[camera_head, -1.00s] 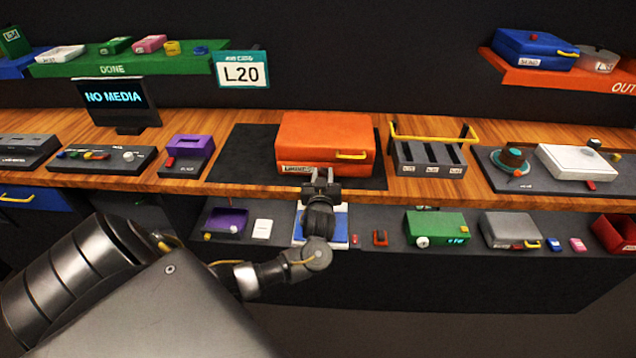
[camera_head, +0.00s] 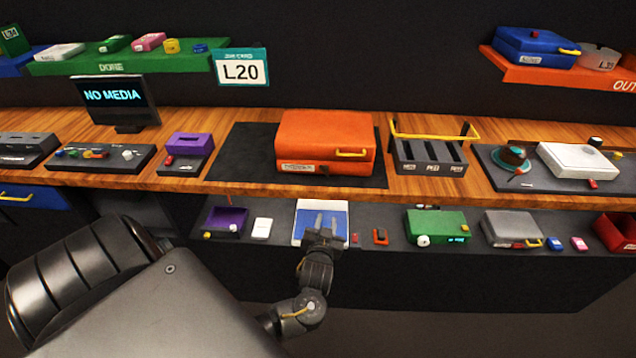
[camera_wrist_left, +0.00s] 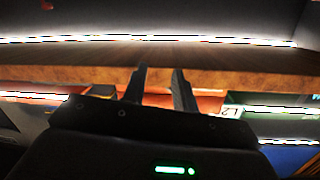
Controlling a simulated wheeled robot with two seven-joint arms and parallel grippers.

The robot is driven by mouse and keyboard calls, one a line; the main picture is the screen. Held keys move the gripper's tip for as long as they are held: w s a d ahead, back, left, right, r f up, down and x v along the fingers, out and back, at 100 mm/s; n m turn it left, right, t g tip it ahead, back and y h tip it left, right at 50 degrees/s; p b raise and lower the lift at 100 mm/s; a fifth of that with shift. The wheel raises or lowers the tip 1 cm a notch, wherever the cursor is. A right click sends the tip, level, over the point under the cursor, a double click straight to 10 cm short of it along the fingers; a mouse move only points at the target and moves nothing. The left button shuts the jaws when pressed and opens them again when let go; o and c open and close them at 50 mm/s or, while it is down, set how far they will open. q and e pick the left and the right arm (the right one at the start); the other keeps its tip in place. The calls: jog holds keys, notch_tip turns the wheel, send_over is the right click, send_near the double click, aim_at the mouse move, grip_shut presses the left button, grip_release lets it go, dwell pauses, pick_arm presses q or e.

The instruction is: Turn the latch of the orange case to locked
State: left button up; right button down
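The orange case (camera_head: 325,135) sits shut on the black mat (camera_head: 245,155) in the middle of the workbench. Its front face carries a small label (camera_head: 296,167) at the lower left, too blurred to read, and a yellow bar (camera_head: 353,153) at the right. I cannot make out a separate latch or its position. My left gripper (camera_head: 327,218) is below and in front of the case, apart from it, over the lower shelf. In the left wrist view the two fingers (camera_wrist_left: 159,85) stand apart with nothing between them. My right gripper is not in view.
The wooden bench edge (camera_head: 240,190) lies between my gripper and the case. A slotted rack (camera_head: 430,160) with a yellow rail stands right of the case, a purple device (camera_head: 190,147) left. A blue-and-white item (camera_head: 308,210) lies on the lower shelf beneath my fingers.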

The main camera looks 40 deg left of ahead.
pick_arm(q)
jog(key=s+d+f+m+g+h, duration=0.1)
jog(key=s+f+m, duration=0.1)
jog(key=f, duration=0.7)
jog(key=s+f+m+g+h, duration=0.2)
jog(key=s+f, duration=0.1)
jog(key=f, duration=0.5)
jog(key=shift+s+d+f, duration=0.25)
jog(key=shift+d+f, duration=0.1)
jog(key=shift+d, duration=0.05)
